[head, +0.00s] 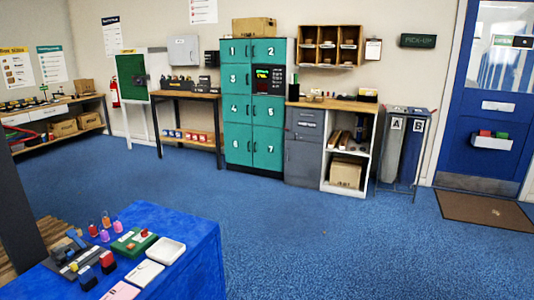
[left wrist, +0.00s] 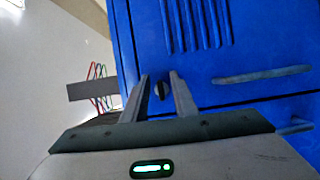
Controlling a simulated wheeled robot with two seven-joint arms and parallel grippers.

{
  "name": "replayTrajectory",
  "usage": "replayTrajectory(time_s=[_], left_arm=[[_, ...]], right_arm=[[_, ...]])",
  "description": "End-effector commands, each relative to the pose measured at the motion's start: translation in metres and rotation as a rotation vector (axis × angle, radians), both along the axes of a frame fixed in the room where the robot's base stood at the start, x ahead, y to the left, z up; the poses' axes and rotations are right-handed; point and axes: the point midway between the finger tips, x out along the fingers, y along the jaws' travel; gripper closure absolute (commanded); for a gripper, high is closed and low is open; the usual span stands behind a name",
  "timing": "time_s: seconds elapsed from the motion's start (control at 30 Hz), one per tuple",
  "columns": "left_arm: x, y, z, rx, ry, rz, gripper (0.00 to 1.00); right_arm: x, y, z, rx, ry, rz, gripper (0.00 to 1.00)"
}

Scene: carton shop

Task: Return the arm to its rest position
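My left gripper (left wrist: 160,77) shows in the left wrist view with its two fingers apart. A gap is visible between them, and nothing is clearly held. A blue metal cabinet front (left wrist: 180,75) with vent slots fills much of that view beyond the fingers. A small dark knob or lock (left wrist: 160,91) shows in the gap between the fingers; I cannot tell whether they touch it. A grey bar handle (left wrist: 262,75) is to the right. Neither of my grippers shows in the head view, and my right gripper is in no view.
In the head view, a blue-covered table (head: 205,240) with small items stands at lower left. Teal lockers (head: 237,105), a grey drawer unit (head: 303,160) and a blue door (head: 490,100) line the far wall. The blue carpet (head: 320,240) between is clear.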

Motion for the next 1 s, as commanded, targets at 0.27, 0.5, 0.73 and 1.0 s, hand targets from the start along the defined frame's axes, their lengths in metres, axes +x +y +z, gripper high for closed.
replayTrajectory(time_s=[0.27, 0.5, 0.73, 1.0], left_arm=[[0.002, -0.037, -0.019, 0.174, 0.134, -0.207, 0.74], [-0.034, -0.124, -0.102, 0.532, 0.469, -0.664, 0.74], [-0.124, -0.175, -0.204, 0.823, 0.81, -1.06, 0.74], [-0.253, -0.179, -0.292, 1.082, 1.164, -1.418, 0.74]], right_arm=[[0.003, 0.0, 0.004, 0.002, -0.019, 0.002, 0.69], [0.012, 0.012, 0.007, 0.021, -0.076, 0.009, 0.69], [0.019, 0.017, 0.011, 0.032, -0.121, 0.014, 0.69], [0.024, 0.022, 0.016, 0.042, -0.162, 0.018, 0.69]])
